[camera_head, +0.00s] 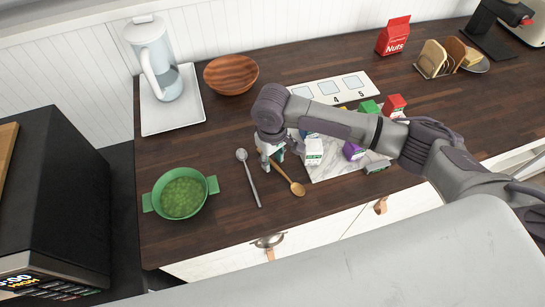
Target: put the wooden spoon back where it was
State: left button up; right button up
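The wooden spoon (297,187) is on or just above the dark wooden counter, its bowl end pointing to the lower right. Its handle runs up and left to my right gripper (268,161), which points down at the handle's end. The fingertips are small and partly hidden by the gripper's own body, so I cannot tell whether they are shut on the handle. My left gripper is not in view.
A metal ladle (248,178) lies left of the spoon. A green pot (182,194) stands further left. A wooden bowl (231,75) and a tray with a kettle (157,68) are behind. Small cartons (313,150) stand on a pale board under my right arm.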

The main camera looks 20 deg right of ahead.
aim_at(272, 162)
jog(key=shift+r, duration=0.1)
notch_tip(272, 162, up, 12)
jog(key=b, duration=0.2)
jog(key=shift+b, duration=0.3)
jog(key=shift+a, duration=0.1)
dwell(0.4)
